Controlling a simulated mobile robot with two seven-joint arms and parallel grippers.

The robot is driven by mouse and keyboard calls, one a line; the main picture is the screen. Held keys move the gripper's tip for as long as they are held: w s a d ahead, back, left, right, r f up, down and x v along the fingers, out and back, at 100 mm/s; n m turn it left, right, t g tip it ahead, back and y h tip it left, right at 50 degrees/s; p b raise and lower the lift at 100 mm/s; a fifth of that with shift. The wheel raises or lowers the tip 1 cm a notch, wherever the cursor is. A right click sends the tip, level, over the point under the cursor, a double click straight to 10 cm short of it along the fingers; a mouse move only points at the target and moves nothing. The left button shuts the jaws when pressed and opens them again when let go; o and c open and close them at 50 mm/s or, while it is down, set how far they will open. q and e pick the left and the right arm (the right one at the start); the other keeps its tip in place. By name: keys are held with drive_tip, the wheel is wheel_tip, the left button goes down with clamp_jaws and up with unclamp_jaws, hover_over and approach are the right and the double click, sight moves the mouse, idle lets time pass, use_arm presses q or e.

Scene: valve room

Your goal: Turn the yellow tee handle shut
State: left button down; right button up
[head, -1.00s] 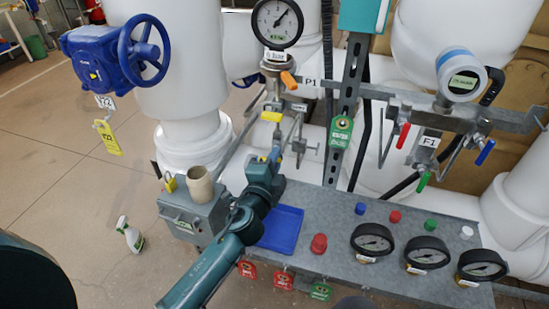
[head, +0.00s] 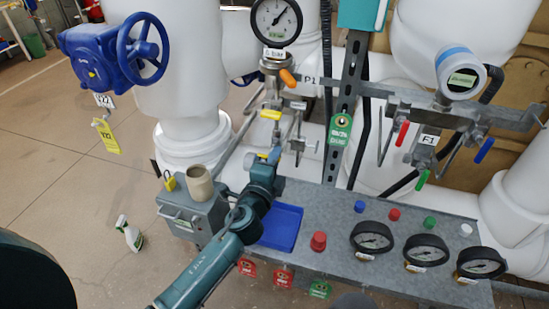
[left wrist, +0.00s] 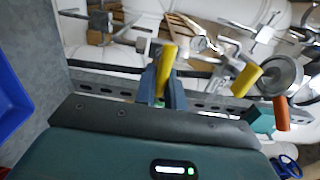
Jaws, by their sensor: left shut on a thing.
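My left gripper (head: 273,156) is shut on a yellow handle in the pipework behind the grey panel. In the left wrist view the yellow handle (left wrist: 166,62) stands between the two fingers (left wrist: 163,88), its upper end showing above them. In the head view my fingers hide most of this handle. A second yellow handle (head: 270,114) sits higher on the same pipework, below the gauge, clear of my gripper; it also shows in the left wrist view (left wrist: 246,80). My right gripper is not in view.
An orange handle (head: 288,76) and a pressure gauge (head: 276,22) are above. A green tag (head: 340,129) hangs on the slotted upright to the right. A blue tray (head: 281,228), a cardboard-coloured cup (head: 199,183) and small gauges (head: 372,237) are on or beside the grey panel (head: 330,205).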

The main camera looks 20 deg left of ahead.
use_arm(q)
drive_tip(key=c, duration=1.5)
unclamp_jaws()
drive_tip(key=s, duration=0.4)
drive_tip(key=s+b, duration=0.1)
drive_tip(key=s, duration=0.3)
drive_tip(key=s+b, duration=0.1)
drive_tip(key=s, duration=0.4)
drive_tip(key=shift+s+a, duration=0.1)
drive_tip(key=shift+a, duration=0.15)
drive_tip(key=s+f+n+g+h, duration=0.1)
drive_tip(key=s+f+n+g, duration=0.1)
drive_tip(key=s+f+n, duration=0.2)
drive_tip(key=s+f+n+g+h+p, duration=0.1)
drive_tip(key=s+f+n+g, duration=0.2)
drive_tip(key=f+n, duration=0.3)
drive_tip(key=s+d+f+n+g+p, duration=0.1)
drive_tip(key=s+f+n+g, duration=0.1)
drive_tip(key=s+f+n, duration=0.2)
drive_tip(key=shift+s+f+n+h, duration=0.4)
drive_tip(key=shift+s+n, duration=0.1)
drive_tip(key=shift+n, duration=0.3)
